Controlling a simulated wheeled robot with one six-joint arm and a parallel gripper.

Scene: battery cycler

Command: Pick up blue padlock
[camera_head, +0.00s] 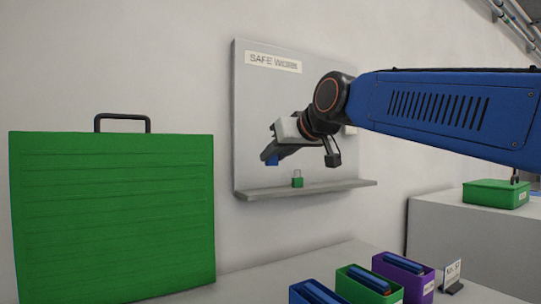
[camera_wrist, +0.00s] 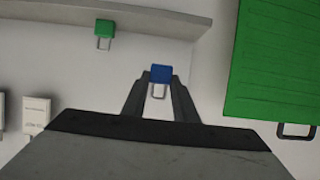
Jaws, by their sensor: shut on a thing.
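The blue padlock (camera_wrist: 161,74) is between the two fingertips of my gripper (camera_wrist: 160,80) in the wrist view, with its shackle showing between the fingers. My gripper is shut on it. In the head view the blue padlock (camera_head: 271,159) shows at the tip of my gripper (camera_head: 273,157), to the left of the arm's wrist. It is held in front of the grey board, above the level of the shelf and clear of it. Part of the padlock is hidden by the fingers.
A green padlock (camera_head: 297,181) stands on the shelf (camera_head: 330,187) of the grey board (camera_head: 250,110). A large green case (camera_head: 112,215) stands at left. Blue, green (camera_head: 368,284) and purple (camera_head: 404,278) bins stand at front right. A green box (camera_head: 496,193) sits on a grey block.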

